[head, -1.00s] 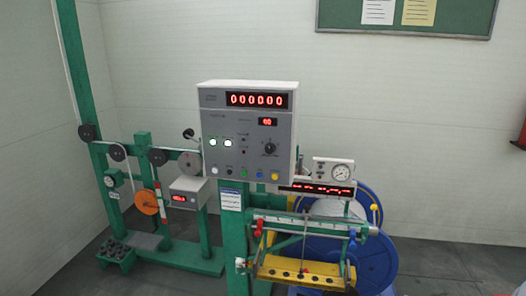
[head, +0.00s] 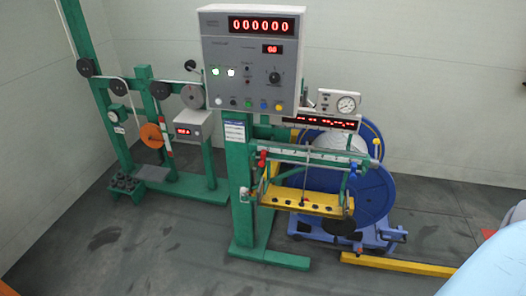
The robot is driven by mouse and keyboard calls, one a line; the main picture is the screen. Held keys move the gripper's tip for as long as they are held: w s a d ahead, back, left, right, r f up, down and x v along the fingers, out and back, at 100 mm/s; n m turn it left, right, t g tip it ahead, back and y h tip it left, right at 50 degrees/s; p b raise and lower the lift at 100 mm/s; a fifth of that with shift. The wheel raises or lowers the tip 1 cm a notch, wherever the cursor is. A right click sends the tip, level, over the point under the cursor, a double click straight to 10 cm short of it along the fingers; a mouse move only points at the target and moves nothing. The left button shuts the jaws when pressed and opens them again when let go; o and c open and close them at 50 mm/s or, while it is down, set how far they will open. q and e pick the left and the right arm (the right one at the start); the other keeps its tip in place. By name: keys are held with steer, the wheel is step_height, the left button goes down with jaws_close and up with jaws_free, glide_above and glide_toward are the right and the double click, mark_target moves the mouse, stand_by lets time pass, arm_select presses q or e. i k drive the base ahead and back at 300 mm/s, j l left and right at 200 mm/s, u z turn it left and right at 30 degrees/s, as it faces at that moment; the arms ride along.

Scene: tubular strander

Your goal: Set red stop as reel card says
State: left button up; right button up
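A red stop (head: 262,159) sits near the left end of a pale scale bar (head: 310,159) on the green stand. A blue part (head: 353,168) sits near the bar's right end. The blue reel (head: 376,192) with a white core stands behind the bar. A white card with a blue header (head: 234,132) is fixed on the green post below the control box; its text is too small to read. I cannot tell whether it is the reel card. Neither of my grippers is in view.
The grey control box (head: 252,85) shows a red row of zeros. A dial gauge (head: 347,104) and a red-lit display (head: 318,122) are beside it. A yellow tray (head: 305,199) hangs below the bar. A yellow floor rail (head: 395,264) lies at right. Floor at front left is clear.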

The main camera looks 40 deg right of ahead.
mark_target(264, 153)
steer(key=i+l, duration=0.85)
steer(key=l, duration=0.15)
